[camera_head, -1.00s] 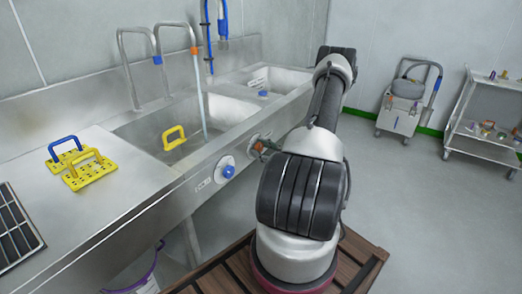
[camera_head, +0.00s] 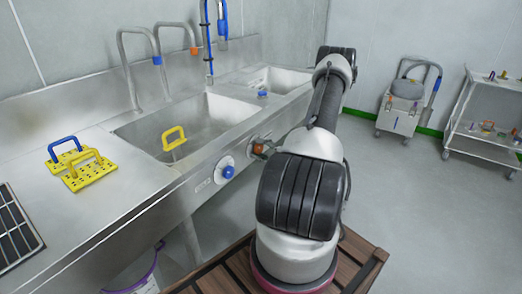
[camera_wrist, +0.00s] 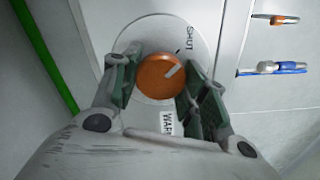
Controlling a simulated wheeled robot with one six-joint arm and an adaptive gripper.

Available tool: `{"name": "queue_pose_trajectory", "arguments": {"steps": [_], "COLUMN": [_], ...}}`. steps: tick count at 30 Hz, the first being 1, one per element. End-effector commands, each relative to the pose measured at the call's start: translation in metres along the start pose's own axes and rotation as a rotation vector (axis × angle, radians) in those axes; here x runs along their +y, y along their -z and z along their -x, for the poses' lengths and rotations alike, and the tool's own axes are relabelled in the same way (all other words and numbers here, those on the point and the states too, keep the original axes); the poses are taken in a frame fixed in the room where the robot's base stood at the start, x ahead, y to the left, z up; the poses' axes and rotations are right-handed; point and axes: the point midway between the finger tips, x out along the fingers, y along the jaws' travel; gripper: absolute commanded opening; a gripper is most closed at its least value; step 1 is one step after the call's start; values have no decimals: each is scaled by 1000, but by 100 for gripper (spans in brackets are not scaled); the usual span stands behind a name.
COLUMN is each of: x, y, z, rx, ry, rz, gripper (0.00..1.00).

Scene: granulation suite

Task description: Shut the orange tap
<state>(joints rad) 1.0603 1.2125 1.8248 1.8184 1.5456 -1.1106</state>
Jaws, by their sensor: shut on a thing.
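The orange tap knob (camera_wrist: 158,77) sits on a round grey plate (camera_wrist: 188,25) marked SHUT, with a partly hidden label (camera_wrist: 167,122) below it. The knob's pale pointer line slants up and to the right. My gripper (camera_wrist: 161,80) is shut on the knob, with a green-padded finger on each side. In the head view the knob (camera_head: 258,148) shows small on the sink's front, with my gripper at it. The spout with the orange tip (camera_head: 193,51) stands over the basin, and no water runs from it.
A blue knob (camera_head: 228,172) is to the left on the same front panel. A yellow-handled thing (camera_head: 174,138) is in the basin. Two yellow perforated plates with handles (camera_head: 89,171) lie on the counter. A cart (camera_head: 483,135) stands far right; the floor between is clear.

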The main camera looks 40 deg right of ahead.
Motion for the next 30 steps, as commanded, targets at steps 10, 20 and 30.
{"name": "queue_pose_trajectory", "arguments": {"steps": [10,20,30], "x": [1,1,0], "y": [0,0,0], "z": [1,1,0], "rx": [0,0,0], "ry": [-2,-3,-1], "rz": [59,60,60], "gripper": [20,20,66]}}
